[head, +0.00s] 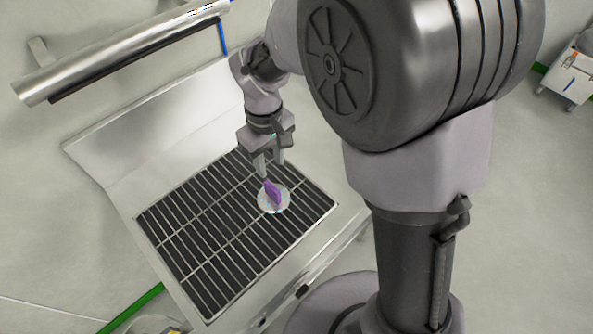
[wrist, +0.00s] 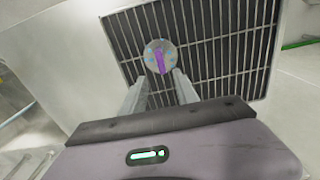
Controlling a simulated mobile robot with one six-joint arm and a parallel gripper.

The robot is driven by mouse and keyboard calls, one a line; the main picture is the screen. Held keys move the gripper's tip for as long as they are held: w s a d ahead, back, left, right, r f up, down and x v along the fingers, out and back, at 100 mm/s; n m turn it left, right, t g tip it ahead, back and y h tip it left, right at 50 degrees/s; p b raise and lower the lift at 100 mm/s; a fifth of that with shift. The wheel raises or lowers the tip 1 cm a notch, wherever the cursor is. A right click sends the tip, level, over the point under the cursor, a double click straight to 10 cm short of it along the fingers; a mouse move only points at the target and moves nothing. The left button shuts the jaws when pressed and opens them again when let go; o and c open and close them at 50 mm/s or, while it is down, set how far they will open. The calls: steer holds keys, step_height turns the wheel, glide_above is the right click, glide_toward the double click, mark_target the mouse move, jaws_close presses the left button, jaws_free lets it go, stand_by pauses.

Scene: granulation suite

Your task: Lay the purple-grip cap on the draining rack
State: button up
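The cap is a pale round disc (head: 267,206) with an upright purple grip (head: 273,191). It lies on the bars of the draining rack (head: 190,232), towards the rack's right side in the head view. In the wrist view the cap (wrist: 151,48) shows just beyond my fingertips, its purple grip (wrist: 160,62) between their lines. My gripper (head: 272,170) is open, its fingers pointing down just above the cap. In the wrist view, gaps show between the grip and both fingers of my gripper (wrist: 160,76).
The rack sits in a steel basin with a raised back panel (head: 150,125). A metal cylinder (head: 120,52) is mounted on the wall above it. A white cart (head: 570,75) stands far off at the right. Bare rack bars lie left of the cap.

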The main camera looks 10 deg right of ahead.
steer(key=s+d+r+m+t+y, duration=0.1)
steer(key=s+d+r+m+t, duration=0.1)
steer(key=s+d+r+m, duration=0.2)
steer(key=s+d+r+m+t, duration=0.3)
steer(key=s+r+m, duration=0.4)
steer(key=s+r, duration=0.3)
steer(key=s+d, duration=0.1)
steer(key=s, duration=0.2)
steer(key=shift+r+t+y, duration=0.3)
steer(key=shift+r+y, duration=0.1)
steer(key=shift+d+f, duration=0.1)
